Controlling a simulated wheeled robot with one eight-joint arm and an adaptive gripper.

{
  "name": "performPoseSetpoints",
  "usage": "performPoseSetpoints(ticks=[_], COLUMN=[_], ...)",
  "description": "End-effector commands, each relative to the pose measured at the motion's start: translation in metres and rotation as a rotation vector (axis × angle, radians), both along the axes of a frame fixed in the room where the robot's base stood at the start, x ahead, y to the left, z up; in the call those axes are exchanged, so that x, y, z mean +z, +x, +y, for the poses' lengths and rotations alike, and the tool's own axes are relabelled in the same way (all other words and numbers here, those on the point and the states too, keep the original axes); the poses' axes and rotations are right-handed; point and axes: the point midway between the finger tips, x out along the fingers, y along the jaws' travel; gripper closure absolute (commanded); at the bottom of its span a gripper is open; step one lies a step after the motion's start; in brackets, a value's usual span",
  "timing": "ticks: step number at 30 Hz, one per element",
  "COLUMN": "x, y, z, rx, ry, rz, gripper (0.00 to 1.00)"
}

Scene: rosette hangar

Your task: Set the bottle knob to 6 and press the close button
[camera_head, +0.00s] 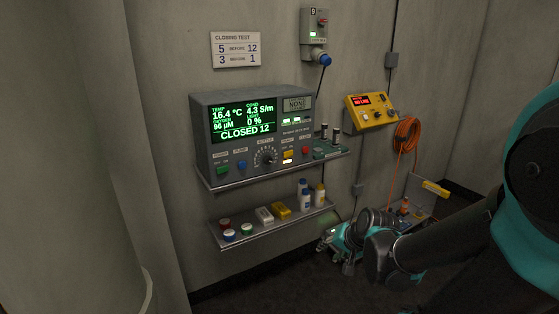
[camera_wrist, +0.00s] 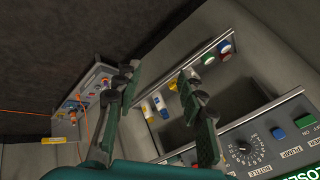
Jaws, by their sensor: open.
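The grey instrument box (camera_head: 243,104) sits on an upper wall shelf. Its screen (camera_head: 243,118) shows 16.4 °C, 4.3 S/m, 96 µM, light 0 % and CLOSED 12. The black bottle knob (camera_head: 265,157) is at the front centre; its pointer setting is too small to read. It also shows in the wrist view (camera_wrist: 241,148). Right of it are a yellow button (camera_head: 288,154) and a red button (camera_head: 305,151); I cannot read which is close. My gripper (camera_head: 334,246) is below and right of the box, apart from it; in the wrist view (camera_wrist: 158,74) its fingers are apart and empty.
A lower shelf (camera_head: 272,228) holds bottles, jars and small boxes. Green (camera_head: 223,170) and blue (camera_head: 242,165) buttons are left of the knob. A yellow unit (camera_head: 371,112), orange cable (camera_head: 405,135) and open case (camera_head: 432,190) are at right. A sign (camera_head: 236,50) hangs above.

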Motion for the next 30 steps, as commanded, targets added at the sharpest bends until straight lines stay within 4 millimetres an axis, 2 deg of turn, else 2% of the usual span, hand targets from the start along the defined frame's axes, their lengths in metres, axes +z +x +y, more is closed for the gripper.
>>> performPoseSetpoints(ticks=[1, 3, 6, 10, 15, 18, 21, 26, 30], x=[0.012, 0.030, 0.059, 0.096, 0.127, 0.134, 0.138, 0.139, 0.139], y=[0.020, 0.044, 0.076, 0.113, 0.152, 0.166, 0.173, 0.181, 0.196], z=[0.023, 0.051, 0.083, 0.109, 0.118, 0.117, 0.115, 0.117, 0.127], rx=[-0.076, -0.197, -0.365, -0.580, -0.816, -0.908, -0.962, -0.987, -0.985], ry=[0.148, 0.374, 0.704, 1.135, 1.613, 1.799, 1.905, 1.954, 1.950], rz=[-0.012, -0.010, 0.033, 0.154, 0.378, 0.494, 0.568, 0.607, 0.606], gripper=[0.50, 0.47, 0.47, 0.47, 0.47, 0.47, 0.47, 0.47, 0.47])
